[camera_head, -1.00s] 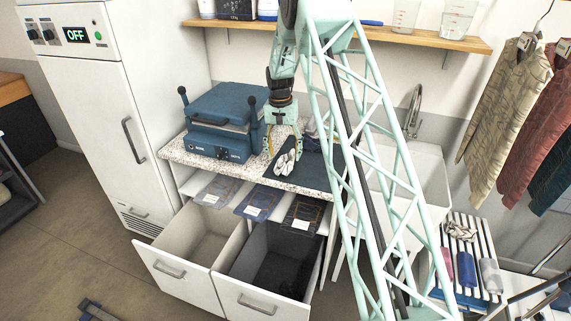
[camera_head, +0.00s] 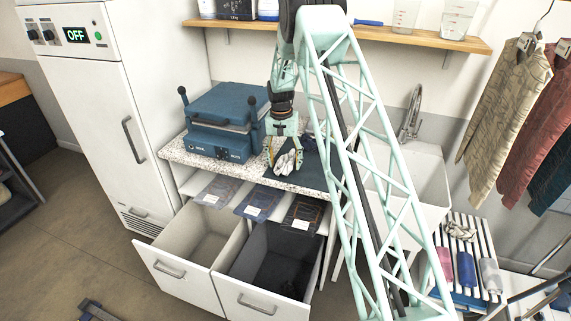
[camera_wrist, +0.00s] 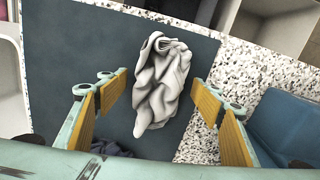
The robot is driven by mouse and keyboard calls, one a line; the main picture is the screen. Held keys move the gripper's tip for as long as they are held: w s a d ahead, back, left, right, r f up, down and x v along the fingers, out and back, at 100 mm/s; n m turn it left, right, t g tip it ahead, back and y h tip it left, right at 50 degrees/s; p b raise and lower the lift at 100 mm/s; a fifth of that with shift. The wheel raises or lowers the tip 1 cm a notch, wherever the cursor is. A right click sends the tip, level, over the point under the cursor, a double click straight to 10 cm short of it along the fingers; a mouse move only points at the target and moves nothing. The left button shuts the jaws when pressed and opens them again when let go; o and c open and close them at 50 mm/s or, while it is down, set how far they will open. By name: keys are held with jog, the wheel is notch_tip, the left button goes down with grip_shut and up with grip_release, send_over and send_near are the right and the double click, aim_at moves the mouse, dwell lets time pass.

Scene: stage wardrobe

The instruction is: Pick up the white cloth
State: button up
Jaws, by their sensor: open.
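The white cloth (camera_wrist: 160,82) lies crumpled on a dark mat (camera_wrist: 75,50) on the speckled counter. In the head view the cloth (camera_head: 284,162) shows just below my gripper (camera_head: 284,155). In the wrist view my gripper (camera_wrist: 165,112) is open, with one finger on each side of the cloth's lower part. The fingers do not visibly touch the cloth. I cannot tell how far above the mat the fingertips are.
A blue press (camera_head: 222,122) stands on the counter left of my gripper. A dark crumpled cloth (camera_wrist: 112,148) lies near the left finger. Two open drawers (camera_head: 190,290) stick out below the counter. A sink (camera_head: 420,165) is at the right.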

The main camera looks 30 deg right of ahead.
aim_at(285, 156)
jog(key=c, duration=0.8)
jog(key=shift+r, duration=0.2)
jog(key=shift+r, duration=1.65)
jog(key=s, duration=0.5)
jog(key=s+a+r, duration=0.1)
jog(key=s, duration=0.4)
jog(key=s+a+b, duration=0.1)
jog(key=s, duration=0.4)
jog(key=shift+s+r, duration=0.2)
jog(key=shift+s, duration=0.2)
